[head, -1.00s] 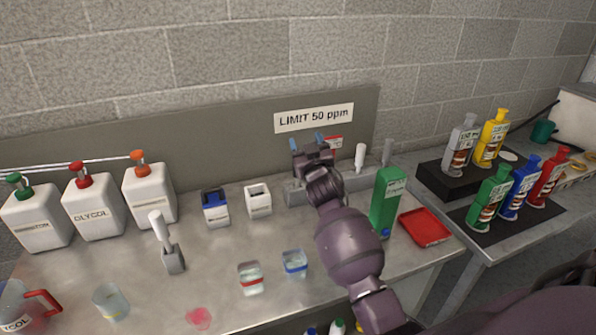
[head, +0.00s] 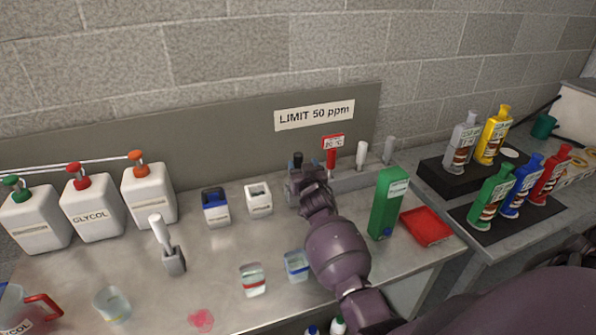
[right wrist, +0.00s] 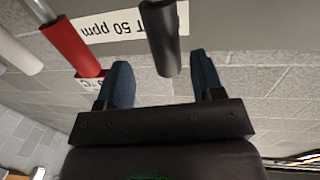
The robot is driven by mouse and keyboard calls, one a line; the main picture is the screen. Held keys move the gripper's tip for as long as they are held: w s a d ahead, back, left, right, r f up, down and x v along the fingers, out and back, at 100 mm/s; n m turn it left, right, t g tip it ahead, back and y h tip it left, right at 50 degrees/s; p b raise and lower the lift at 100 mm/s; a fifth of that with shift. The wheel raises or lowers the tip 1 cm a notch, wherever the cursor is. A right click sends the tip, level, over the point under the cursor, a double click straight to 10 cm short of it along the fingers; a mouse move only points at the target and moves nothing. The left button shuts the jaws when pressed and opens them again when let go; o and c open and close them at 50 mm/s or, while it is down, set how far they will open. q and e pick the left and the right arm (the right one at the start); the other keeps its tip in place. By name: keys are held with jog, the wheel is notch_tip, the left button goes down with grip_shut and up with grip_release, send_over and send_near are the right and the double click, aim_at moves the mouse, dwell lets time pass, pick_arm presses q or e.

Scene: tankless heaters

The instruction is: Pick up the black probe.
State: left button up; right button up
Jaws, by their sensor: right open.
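The black probe (head: 298,158) stands upright at the left end of the grey rack (head: 352,181), partly hidden by my right gripper in the head view. My right gripper (head: 306,171) is open at that end of the rack. In the right wrist view, the black probe (right wrist: 162,38) reaches down between the two blue fingertips of my right gripper (right wrist: 161,62), with gaps on both sides. My left gripper is not in view.
Close beside the black probe are a red probe (head: 331,158), a white probe (head: 361,155) and a grey probe (head: 388,149).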

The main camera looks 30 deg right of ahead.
aim_at(297, 156)
jog(key=shift+a+x, duration=0.15)
jog(key=shift+x, duration=1.2)
jog(key=shift+a+x, duration=0.15)
jog(key=shift+x, duration=1.15)
jog(key=shift+w, duration=0.15)
jog(key=c, duration=1)
jog(key=shift+r, duration=0.2)
